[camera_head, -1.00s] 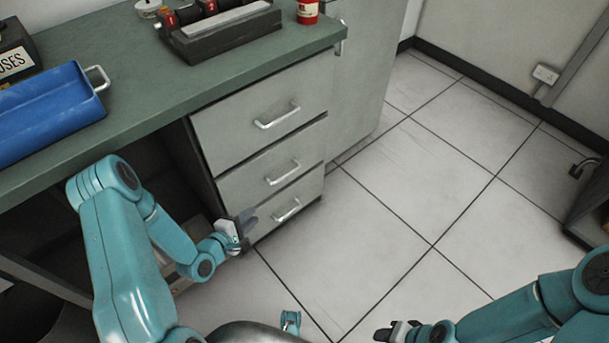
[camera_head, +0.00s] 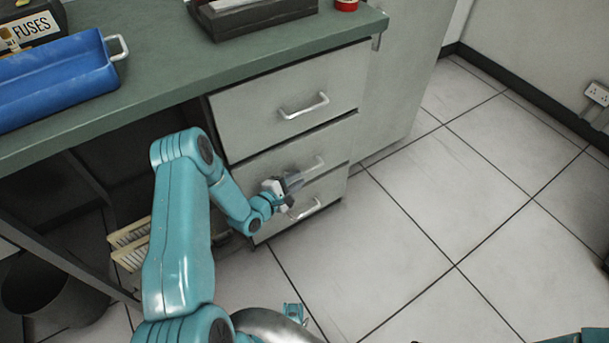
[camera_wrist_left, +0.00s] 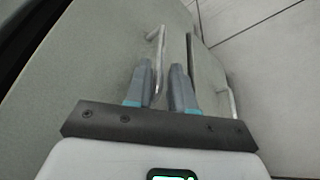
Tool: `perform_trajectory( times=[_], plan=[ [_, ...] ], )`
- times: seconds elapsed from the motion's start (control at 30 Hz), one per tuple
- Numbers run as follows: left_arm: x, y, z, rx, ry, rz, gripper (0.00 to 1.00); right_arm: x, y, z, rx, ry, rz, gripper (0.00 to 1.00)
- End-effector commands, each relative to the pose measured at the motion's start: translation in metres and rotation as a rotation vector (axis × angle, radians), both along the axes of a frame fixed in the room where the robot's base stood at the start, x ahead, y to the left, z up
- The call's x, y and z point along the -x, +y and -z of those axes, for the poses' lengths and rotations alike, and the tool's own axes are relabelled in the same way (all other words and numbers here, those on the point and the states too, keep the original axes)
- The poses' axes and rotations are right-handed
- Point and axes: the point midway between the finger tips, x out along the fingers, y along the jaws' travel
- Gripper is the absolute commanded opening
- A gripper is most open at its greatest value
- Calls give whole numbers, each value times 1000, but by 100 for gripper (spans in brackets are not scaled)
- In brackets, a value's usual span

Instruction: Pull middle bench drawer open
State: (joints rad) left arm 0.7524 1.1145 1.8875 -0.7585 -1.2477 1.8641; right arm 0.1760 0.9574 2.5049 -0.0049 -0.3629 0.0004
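The bench drawer unit has three pale grey drawers stacked, each with a silver bar handle. The middle drawer (camera_head: 338,152) looks flush with its neighbours. Its handle (camera_head: 314,168) is partly covered by my left gripper (camera_head: 293,181), which is at the drawer front. In the left wrist view the two fingers (camera_wrist_left: 161,75) are apart, with the handle (camera_wrist_left: 159,45) running into the gap between them. I cannot tell whether they touch it. My right gripper is out of view.
The top drawer (camera_head: 245,120) and bottom drawer (camera_head: 330,190) lie above and below. A blue tray (camera_head: 50,85) and a fuses box (camera_head: 32,24) sit on the green bench top (camera_head: 165,75). Dark open space lies under the bench at left; clear tiled floor (camera_head: 410,240) lies to the right.

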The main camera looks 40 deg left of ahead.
Motion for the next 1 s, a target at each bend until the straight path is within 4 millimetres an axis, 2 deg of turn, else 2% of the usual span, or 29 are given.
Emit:
perform_trajectory(
  times=[0.1,0.3,0.57,0.6,0.67,1.0],
  plan=[
    [-22,-2,6,-1,-2,3,23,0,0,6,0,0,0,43],
    [-41,-3,8,0,-1,3,23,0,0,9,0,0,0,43],
    [-43,-3,8,1,1,3,23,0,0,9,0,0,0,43],
    [-43,-3,8,1,1,3,20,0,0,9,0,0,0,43],
    [-43,-3,8,1,1,3,0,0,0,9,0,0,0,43],
    [-43,-4,8,0,1,3,0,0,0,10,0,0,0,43]
  ],
)
